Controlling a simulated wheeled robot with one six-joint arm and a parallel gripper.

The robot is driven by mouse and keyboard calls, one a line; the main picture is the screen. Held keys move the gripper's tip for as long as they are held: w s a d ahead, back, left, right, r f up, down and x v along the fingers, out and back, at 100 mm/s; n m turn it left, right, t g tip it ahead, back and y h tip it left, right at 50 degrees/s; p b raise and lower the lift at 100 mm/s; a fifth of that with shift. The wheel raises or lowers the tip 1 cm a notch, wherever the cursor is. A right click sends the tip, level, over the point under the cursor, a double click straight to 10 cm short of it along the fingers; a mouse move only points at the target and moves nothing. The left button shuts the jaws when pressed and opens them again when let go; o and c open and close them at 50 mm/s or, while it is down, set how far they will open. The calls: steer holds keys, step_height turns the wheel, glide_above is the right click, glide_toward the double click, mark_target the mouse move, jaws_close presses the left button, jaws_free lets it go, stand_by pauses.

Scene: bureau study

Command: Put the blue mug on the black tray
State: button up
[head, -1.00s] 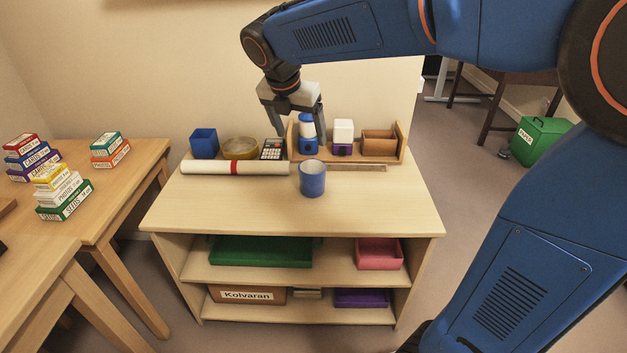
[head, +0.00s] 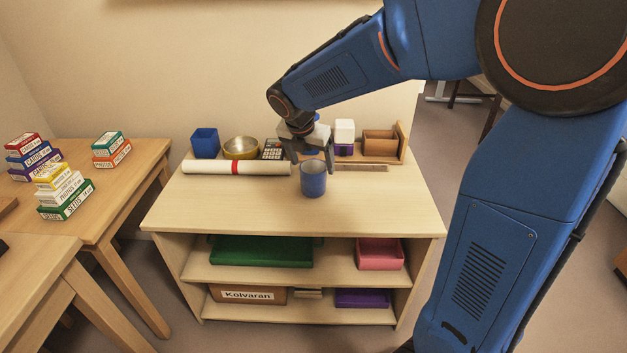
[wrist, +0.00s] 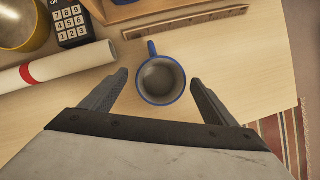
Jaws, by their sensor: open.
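The blue mug (head: 313,183) stands upright on the top of the wooden shelf unit, near its middle. In the wrist view the blue mug (wrist: 146,88) shows from above, empty inside, with its handle toward the top of the picture. My gripper (head: 312,168) is open just above the mug. In the wrist view the fingers of my gripper (wrist: 158,77) lie on either side of the mug, with a gap on both sides. I cannot make out a black tray in any view.
A white roll with a red band (head: 260,168) lies left of the mug. Behind stand a blue box (head: 205,142), a brass bowl (head: 240,148), a calculator (head: 272,150) and a wooden rack (head: 402,142). The shelf top's front (head: 240,212) is clear. Stacked boxes stand on the left table (head: 115,185).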

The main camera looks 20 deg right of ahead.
mark_target(314, 166)
steer(key=shift+x, duration=1.6)
steer(key=shift+s+d, duration=0.1)
steer(key=shift+r, duration=0.1)
steer(key=c, duration=1.5)
